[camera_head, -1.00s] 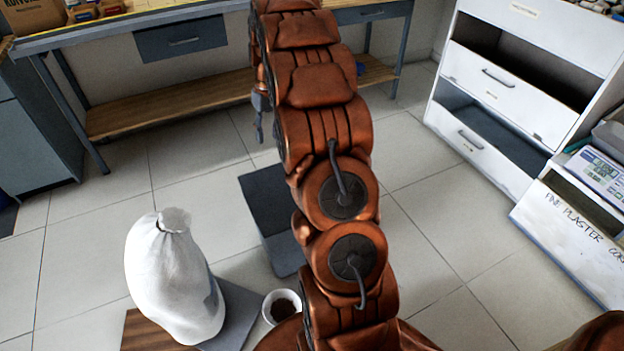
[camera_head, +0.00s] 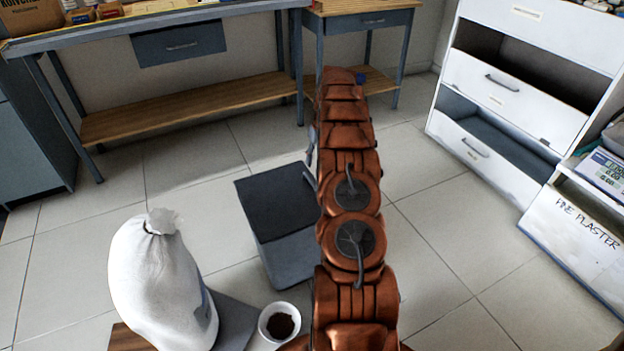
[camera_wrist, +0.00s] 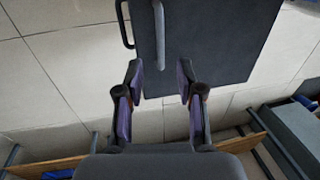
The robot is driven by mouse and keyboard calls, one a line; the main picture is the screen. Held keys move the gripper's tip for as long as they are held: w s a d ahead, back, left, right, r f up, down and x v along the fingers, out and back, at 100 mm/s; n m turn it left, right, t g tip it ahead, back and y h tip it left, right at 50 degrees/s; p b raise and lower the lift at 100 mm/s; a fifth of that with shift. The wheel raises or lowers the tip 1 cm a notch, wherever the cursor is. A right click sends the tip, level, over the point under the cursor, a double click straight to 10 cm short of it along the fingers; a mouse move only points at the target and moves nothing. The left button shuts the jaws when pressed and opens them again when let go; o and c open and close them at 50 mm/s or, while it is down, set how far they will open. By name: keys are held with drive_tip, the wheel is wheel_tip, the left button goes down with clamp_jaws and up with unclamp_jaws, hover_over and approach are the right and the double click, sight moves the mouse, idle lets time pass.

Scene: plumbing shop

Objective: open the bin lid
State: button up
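The bin (camera_head: 290,262) is a grey box on the tiled floor in the head view, behind my arm. Its dark flat lid (camera_head: 275,205) looks closed. In the wrist view the lid (camera_wrist: 215,35) fills the top middle. A pale grey bar (camera_wrist: 160,35) runs along it, its lower end just beyond the gap between my fingertips. A darker curved bar (camera_wrist: 125,25) stands at the lid's left edge. My gripper (camera_wrist: 160,82) is open and empty, its fingers apart. In the head view my arm mostly hides it, near the lid's right side.
A white sack (camera_head: 160,285) and a bowl of brown material (camera_head: 279,323) are in the near left. A workbench (camera_head: 190,110) with a lower shelf stands behind the bin. A white drawer cabinet (camera_head: 510,95) is at right. Floor between is clear.

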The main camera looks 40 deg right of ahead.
drive_tip(key=shift+w+a+f+b, duration=0.15)
drive_tip(key=shift+a+f, duration=0.1)
drive_tip(key=shift+f, duration=1)
drive_tip(key=shift+a+f+b, duration=0.1)
drive_tip(key=shift+a+f, duration=0.1)
drive_tip(key=shift+f, duration=1.1)
drive_tip(key=shift+w+a+f+b, duration=0.15)
drive_tip(key=shift+a+f, duration=0.1)
drive_tip(key=shift+f, duration=1)
clamp_jaws()
